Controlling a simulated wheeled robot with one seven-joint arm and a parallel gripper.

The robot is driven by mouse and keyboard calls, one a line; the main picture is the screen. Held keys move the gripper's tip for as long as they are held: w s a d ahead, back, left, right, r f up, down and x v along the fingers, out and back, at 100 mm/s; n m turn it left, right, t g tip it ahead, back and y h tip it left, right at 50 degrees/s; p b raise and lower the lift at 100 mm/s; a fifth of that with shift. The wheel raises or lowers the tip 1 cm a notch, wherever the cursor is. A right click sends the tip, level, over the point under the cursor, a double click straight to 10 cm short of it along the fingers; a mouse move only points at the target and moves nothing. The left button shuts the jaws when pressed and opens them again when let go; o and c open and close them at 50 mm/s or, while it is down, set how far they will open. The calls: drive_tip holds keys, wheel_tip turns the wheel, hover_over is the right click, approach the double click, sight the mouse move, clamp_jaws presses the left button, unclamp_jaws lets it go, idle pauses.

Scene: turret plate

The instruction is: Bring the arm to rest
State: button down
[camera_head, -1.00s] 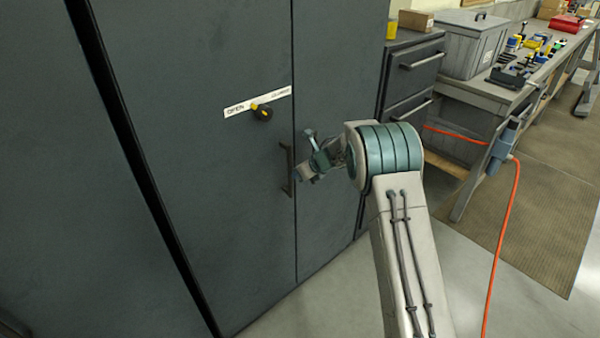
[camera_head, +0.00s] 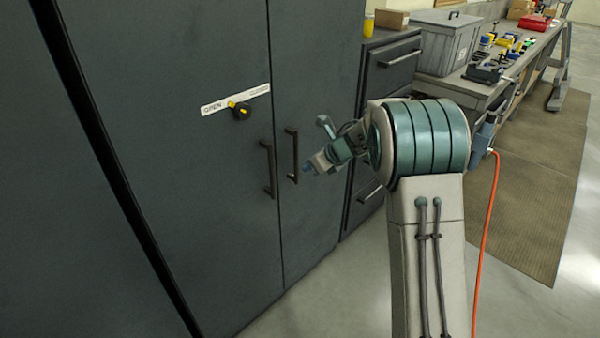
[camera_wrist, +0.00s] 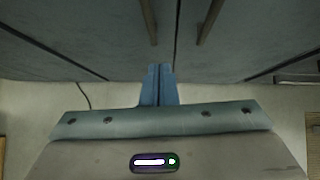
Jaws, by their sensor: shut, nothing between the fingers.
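My gripper (camera_head: 308,167) is in front of the dark grey cabinet (camera_head: 190,190), to the right of its two upright door handles in the head view. In the wrist view its blue fingers (camera_wrist: 158,72) are together with nothing between them. The left handle (camera_head: 267,170) and the right handle (camera_head: 292,157) sit on either side of the door seam. In the wrist view the handles show beyond the fingertips, apart from them. My arm is bent, with its large teal joint to the right of the gripper.
A black and yellow knob (camera_head: 240,111) sits on the OPEN/CLOSED label (camera_head: 215,106) on the left door. A drawer unit (camera_head: 385,75) and a workbench (camera_head: 490,90) with a grey bin (camera_head: 445,45) stand behind my arm. An orange cable (camera_head: 487,240) hangs at the right. Floor is clear at the front.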

drive_tip(key=d+r+m+t+h, duration=0.3)
drive_tip(key=d+r+m+t, duration=0.4)
drive_tip(key=r+m, duration=0.5)
drive_tip(key=s+d+r+m+h, duration=0.3)
drive_tip(key=s+d+m+h, duration=0.2)
drive_tip(key=s+d+m, duration=0.55)
drive_tip(key=s+d+f+m+g+h, duration=0.2)
drive_tip(key=s+d+m+g, duration=0.15)
drive_tip(key=s+m, duration=0.75)
drive_tip(key=s+a+f+m+g+y, duration=0.1)
drive_tip(key=s+a+f+m+g, duration=0.1)
drive_tip(key=s+m, duration=0.4)
drive_tip(key=s+a+f+m+g+y, duration=0.1)
drive_tip(key=s+a+f+m+g, duration=0.2)
drive_tip(key=s+m, duration=0.4)
drive_tip(key=s+f, duration=0.1)
drive_tip(key=s, duration=0.4)
drive_tip(key=shift+a+g+y, duration=0.25)
drive_tip(key=shift+g+y, duration=0.1)
drive_tip(key=shift+y, duration=0.05)
drive_tip(key=shift+f, duration=0.1)
